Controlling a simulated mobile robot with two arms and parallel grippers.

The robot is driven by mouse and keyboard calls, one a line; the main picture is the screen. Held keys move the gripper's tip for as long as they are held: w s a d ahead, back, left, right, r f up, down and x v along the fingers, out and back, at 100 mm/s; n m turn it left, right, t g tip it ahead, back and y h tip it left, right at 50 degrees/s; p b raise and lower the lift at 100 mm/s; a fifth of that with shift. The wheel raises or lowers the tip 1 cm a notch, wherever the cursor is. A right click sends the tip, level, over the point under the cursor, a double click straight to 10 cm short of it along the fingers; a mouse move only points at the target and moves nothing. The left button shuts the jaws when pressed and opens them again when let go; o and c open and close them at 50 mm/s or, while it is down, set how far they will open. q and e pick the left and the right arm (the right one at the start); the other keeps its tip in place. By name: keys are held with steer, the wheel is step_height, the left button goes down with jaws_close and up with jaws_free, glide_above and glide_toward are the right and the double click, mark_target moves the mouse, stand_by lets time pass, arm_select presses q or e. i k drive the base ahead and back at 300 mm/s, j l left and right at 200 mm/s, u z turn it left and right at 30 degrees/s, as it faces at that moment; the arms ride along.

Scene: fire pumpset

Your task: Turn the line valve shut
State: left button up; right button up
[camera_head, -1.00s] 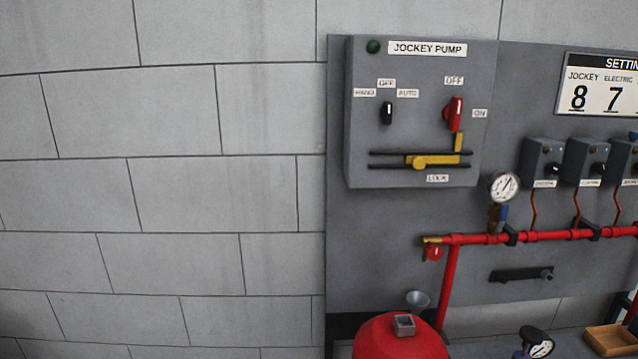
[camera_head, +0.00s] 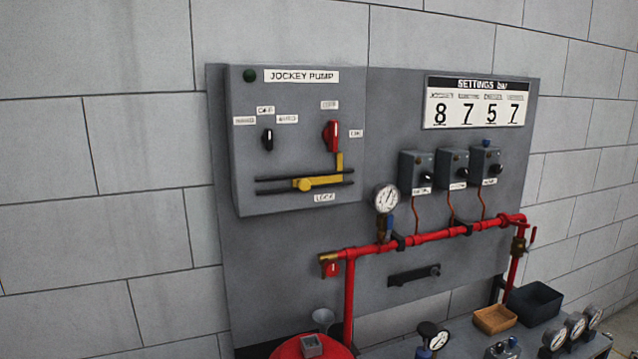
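A red pipe (camera_head: 425,237) runs along the lower part of the grey panel. At its right end, a brass valve body (camera_head: 518,244) sits on the down-going pipe, with a red lever handle (camera_head: 532,236) that looks roughly upright. At the left end there is a brass fitting (camera_head: 328,258) with a small red handle (camera_head: 332,270) below it. Which of these is the line valve is not labelled. A blue handle (camera_head: 389,228) sits under the round gauge (camera_head: 386,198). Neither of my grippers is in view.
The jockey pump box (camera_head: 297,140) has a red switch and a yellow slide. Three small grey switch boxes (camera_head: 452,170) sit above the pipe. Below are a red tank (camera_head: 290,348), a wooden tray (camera_head: 496,319), a dark bin (camera_head: 535,302) and several gauges (camera_head: 577,325).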

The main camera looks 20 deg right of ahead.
mark_target(534, 230)
steer(key=l+z, duration=0.1)
steer(key=l, duration=0.35)
steer(key=i+l+z, duration=0.15)
steer(key=l, duration=0.3)
steer(key=i+l+z, duration=0.1)
steer(key=l, duration=0.3)
steer(key=i+l+z, duration=0.1)
steer(key=l, duration=0.35)
steer(key=i+l+z, duration=0.15)
steer(key=l, duration=0.25)
steer(key=i+l+z, duration=0.1)
steer(key=l, duration=0.3)
steer(key=i+l+z, duration=0.1)
steer(key=l, duration=0.3)
steer(key=i+l+z, duration=0.15)
steer(key=i+l, duration=0.1)
steer(key=l, duration=0.1)
